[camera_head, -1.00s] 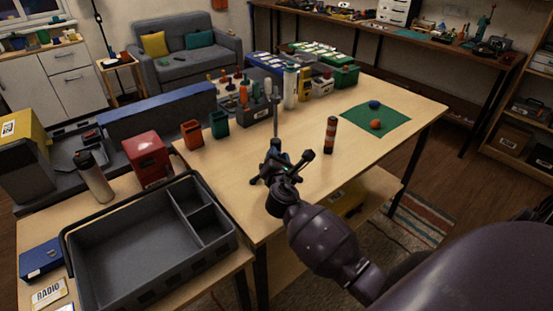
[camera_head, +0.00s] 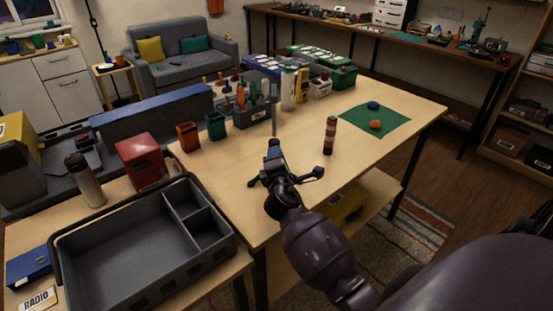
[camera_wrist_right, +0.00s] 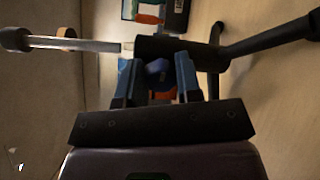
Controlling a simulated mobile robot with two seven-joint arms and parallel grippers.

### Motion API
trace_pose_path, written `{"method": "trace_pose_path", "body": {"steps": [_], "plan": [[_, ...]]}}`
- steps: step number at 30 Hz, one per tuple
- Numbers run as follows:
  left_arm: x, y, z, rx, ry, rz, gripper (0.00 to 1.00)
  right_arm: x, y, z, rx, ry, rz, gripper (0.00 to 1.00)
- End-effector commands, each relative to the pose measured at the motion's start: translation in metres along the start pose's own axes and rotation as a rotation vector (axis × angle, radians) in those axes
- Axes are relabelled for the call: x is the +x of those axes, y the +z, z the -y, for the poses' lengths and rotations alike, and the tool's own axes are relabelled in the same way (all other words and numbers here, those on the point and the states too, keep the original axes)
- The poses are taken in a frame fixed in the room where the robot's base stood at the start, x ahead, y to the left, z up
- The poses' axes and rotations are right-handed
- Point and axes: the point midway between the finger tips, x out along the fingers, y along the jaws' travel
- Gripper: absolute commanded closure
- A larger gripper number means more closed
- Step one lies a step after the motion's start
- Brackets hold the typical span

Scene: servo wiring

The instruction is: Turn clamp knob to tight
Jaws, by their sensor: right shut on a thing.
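My right gripper (camera_head: 276,172) is at the near edge of the wooden bench, on a dark clamp (camera_head: 312,174) with bar-like arms. In the right wrist view, the blue fingers (camera_wrist_right: 158,82) are close around a small dark blue knob (camera_wrist_right: 158,68). Behind it lies the clamp's black body (camera_wrist_right: 180,49), with a metal rod (camera_wrist_right: 80,44) sticking out left to a black end. Black legs or arms reach out to the right. The fingers and wrist hide much of the knob, and no tight mark can be read. My left gripper is not in view.
A grey divided tray (camera_head: 120,255) stands at left, close to my right arm. An orange-striped cylinder (camera_head: 330,136) stands on the bench right of the clamp. A green mat (camera_head: 388,122) lies farther back. The bench between has free room.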

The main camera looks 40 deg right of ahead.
Motion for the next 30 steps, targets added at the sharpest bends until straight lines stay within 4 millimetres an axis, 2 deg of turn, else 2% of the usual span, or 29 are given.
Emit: {"method": "trace_pose_path", "body": {"steps": [13,14,18,30], "plan": [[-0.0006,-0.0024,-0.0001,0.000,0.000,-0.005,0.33,0.0001,-0.0001,-0.0003,0.010,0.000,0.000,0.92],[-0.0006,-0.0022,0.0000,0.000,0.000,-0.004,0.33,0.0000,-0.0002,-0.0003,0.010,0.000,0.000,0.65],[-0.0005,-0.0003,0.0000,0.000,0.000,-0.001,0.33,0.0001,-0.0002,-0.0003,0.010,0.000,0.000,0.43],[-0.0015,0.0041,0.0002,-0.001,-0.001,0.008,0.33,-0.0062,-0.0005,0.0004,0.010,-0.001,-0.001,0.42]]}}
